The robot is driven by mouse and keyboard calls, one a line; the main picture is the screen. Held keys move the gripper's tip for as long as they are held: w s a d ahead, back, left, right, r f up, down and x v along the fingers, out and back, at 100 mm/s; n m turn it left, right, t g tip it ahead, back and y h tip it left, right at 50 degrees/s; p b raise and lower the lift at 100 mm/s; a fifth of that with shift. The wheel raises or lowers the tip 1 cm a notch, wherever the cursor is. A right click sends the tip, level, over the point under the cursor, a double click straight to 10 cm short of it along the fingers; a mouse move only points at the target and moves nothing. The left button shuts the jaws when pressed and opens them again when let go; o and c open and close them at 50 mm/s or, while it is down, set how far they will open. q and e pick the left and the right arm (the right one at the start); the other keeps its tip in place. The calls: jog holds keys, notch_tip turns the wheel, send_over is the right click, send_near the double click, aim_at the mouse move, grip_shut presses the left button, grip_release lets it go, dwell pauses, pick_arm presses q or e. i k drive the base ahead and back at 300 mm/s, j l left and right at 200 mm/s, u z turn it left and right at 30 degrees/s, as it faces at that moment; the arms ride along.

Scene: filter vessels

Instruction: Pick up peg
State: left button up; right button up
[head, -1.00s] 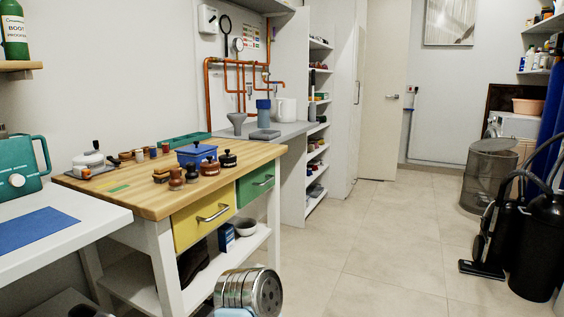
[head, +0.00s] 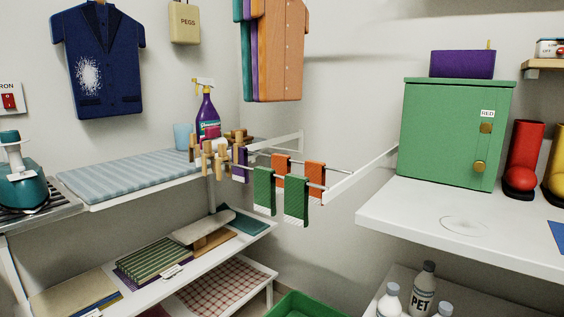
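Several pale wooden pegs (head: 208,160) stand in a cluster at the left end of the drying rack (head: 338,187), by the right end of the ironing surface. They are small, and I cannot tell exactly how each one is held. A beige bag marked PEGS (head: 185,23) hangs on the wall above; its inside is hidden. Small cloths hang on the rack beside the pegs: a purple one (head: 240,165), two orange ones and two green ones (head: 264,191). Neither of my grippers shows in the head view.
A striped blue ironing pad (head: 125,178) lies left of the pegs, with a purple spray bottle (head: 207,115) behind them. Shelves with folded cloths (head: 152,260) are below. A green cabinet (head: 445,135) stands on the white counter (head: 410,225) at right. A green bin (head: 305,306) is on the floor.

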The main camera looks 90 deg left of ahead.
aim_at(222, 152)
jog(key=u, duration=3.3)
